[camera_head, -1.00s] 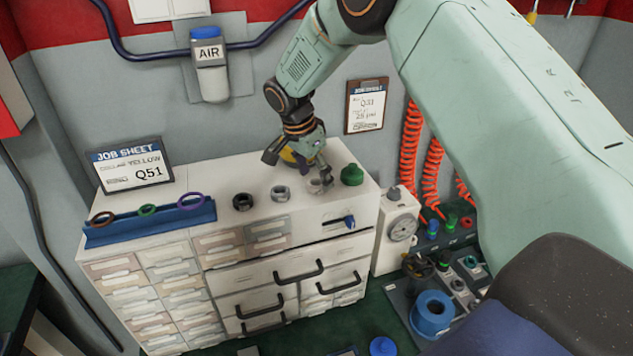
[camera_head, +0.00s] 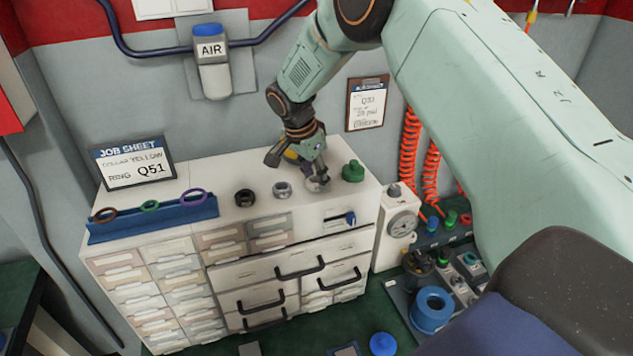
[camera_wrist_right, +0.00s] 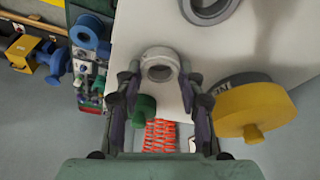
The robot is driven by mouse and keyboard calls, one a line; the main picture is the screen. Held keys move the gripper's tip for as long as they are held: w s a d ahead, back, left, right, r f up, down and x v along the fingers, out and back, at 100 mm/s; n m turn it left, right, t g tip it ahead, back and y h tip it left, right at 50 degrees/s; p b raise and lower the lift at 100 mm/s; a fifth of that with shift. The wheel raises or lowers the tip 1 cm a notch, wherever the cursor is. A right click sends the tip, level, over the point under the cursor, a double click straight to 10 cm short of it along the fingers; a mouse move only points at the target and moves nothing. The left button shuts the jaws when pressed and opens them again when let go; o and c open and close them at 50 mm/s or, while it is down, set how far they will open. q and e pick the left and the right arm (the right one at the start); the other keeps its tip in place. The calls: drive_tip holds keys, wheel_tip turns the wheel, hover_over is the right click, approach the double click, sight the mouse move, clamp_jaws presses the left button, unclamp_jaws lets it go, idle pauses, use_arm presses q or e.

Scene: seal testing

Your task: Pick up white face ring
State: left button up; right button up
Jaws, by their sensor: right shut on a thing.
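The white face ring (camera_head: 318,184), a pale ring with a round hole, is on the white cabinet top near its right front part. My right gripper (camera_head: 314,175) points down at it from behind and partly covers it. In the right wrist view the ring (camera_wrist_right: 160,64) sits between the two fingertips of my right gripper (camera_wrist_right: 160,80), which is shut on it. Whether the ring is clear of the surface cannot be told. My left gripper is not in view.
A grey ring (camera_head: 282,190) and a black ring (camera_head: 244,197) stand to the left. A green knobbed piece (camera_head: 353,171) is close on the right. A yellow round piece (camera_wrist_right: 255,110) is beside the gripper. A blue rack (camera_head: 150,220) with coloured rings lies farther left.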

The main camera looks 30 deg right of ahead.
drive_tip(key=shift+c, duration=0.8)
drive_tip(key=shift+d, duration=0.15)
